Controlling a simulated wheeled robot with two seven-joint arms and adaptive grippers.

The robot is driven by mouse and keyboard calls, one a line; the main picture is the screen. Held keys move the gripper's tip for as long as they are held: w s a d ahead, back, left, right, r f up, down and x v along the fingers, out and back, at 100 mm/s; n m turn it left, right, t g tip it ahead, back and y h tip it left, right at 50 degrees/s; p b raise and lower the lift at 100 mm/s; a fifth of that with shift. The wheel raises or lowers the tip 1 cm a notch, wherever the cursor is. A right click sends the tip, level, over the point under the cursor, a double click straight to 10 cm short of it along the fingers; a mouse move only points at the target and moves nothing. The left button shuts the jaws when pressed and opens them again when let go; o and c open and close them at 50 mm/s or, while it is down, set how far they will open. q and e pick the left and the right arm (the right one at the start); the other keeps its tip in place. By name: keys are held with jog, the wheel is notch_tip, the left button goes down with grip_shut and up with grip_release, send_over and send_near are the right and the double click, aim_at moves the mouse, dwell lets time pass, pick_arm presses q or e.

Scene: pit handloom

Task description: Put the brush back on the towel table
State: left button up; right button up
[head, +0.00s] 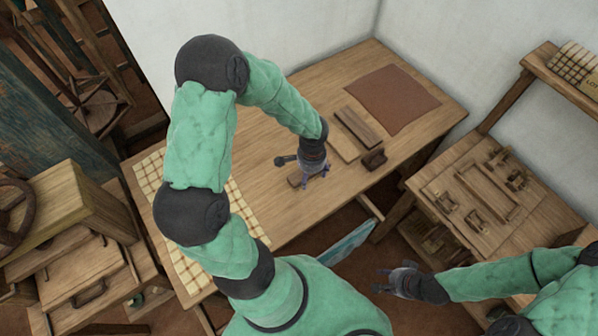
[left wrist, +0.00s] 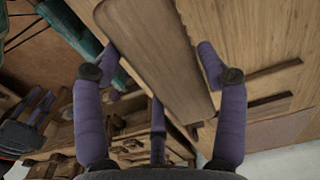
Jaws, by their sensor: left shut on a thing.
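My left gripper (head: 313,178) is over the wooden table (head: 285,222), near its front edge. It is shut on the brush (head: 296,181), which shows only in small part beside the fingers in the head view. In the left wrist view the brush (left wrist: 155,55) is a long brown wooden piece lying between the purple fingers, with a rough right edge. I cannot tell whether the brush touches the table top. A checked cream towel (head: 151,176) lies on the left end of this table. My right gripper (head: 380,281) is open and empty, in front of the table.
Two wooden slats (head: 358,127), a small dark block (head: 374,159) and a brown mat (head: 391,98) lie on the table's right part. A workbench (head: 470,198) with small wooden parts stands at right. A wooden chest (head: 76,213) is at left. The table's middle looks clear.

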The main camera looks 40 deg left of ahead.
pick_arm(q)
jog(key=a+f, duration=0.1)
jog(key=f, duration=0.1)
jog(key=w+a+f, duration=0.1)
jog(key=a+f, duration=0.1)
jog(key=w+a+f+b, duration=0.1)
jog(key=a+f, duration=0.1)
jog(key=shift+w+a, duration=0.15)
jog(key=f, duration=0.2)
jog(key=f+b, duration=0.1)
jog(key=shift+w+a+f, duration=0.1)
jog(key=shift+a+f, duration=0.1)
jog(key=shift+f, duration=0.15)
jog(key=shift+r, duration=0.1)
jog(key=o, duration=1.1)
